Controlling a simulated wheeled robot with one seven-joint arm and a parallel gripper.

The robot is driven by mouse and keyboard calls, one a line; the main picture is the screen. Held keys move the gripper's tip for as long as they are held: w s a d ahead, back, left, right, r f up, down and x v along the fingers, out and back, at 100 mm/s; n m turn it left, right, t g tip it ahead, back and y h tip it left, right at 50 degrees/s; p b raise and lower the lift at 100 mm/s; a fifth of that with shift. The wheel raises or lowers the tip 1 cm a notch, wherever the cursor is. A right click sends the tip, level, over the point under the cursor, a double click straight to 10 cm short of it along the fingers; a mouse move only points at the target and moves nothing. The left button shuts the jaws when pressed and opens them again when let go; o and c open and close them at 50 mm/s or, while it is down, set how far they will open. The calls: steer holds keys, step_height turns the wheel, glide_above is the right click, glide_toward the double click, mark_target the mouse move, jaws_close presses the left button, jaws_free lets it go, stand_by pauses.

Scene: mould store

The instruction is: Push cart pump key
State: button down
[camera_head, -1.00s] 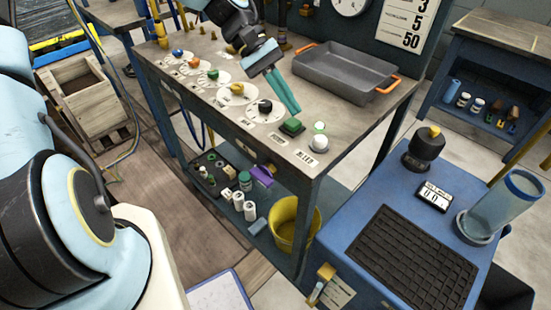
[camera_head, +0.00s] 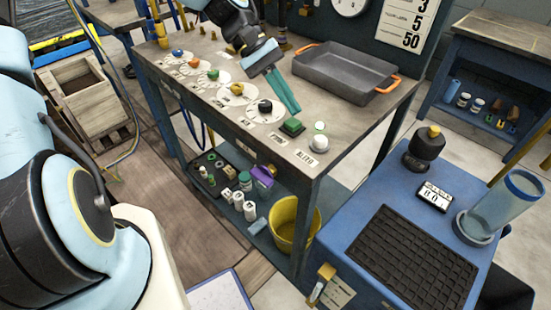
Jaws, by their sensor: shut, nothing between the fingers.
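A green square key (camera_head: 292,126) stands on the bench top near its front right corner. A white round button (camera_head: 319,144) sits to its right, with a small pale green lamp (camera_head: 319,126) behind. The small labels in front of them are too small to read surely, so I cannot tell which is the cart pump key. My gripper (camera_head: 294,111) has teal fingers, shut and empty, slanting down to the right. Their tips are just behind the green key in the picture; I cannot tell whether they touch it.
A grey tray (camera_head: 340,62) with orange handles lies behind my gripper. Several coloured knobs on white dials line the bench front (camera_head: 237,90). A blue cart (camera_head: 378,183) with a black mat, small display (camera_head: 434,197) and clear cylinder (camera_head: 507,200) stands right.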

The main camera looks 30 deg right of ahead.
mark_target(289, 119)
stand_by(0.4)
steer(key=shift+f, duration=0.45)
steer(key=shift+f, duration=0.45)
stand_by(0.5)
steer(key=shift+r, duration=0.15)
steer(key=shift+r+p, duration=0.8)
steer(key=shift+p, duration=0.3)
steer(key=shift+r, duration=0.1)
step_height(289, 119, up, 6)
steer(key=p, duration=0.5)
steer(key=shift+p, duration=0.35)
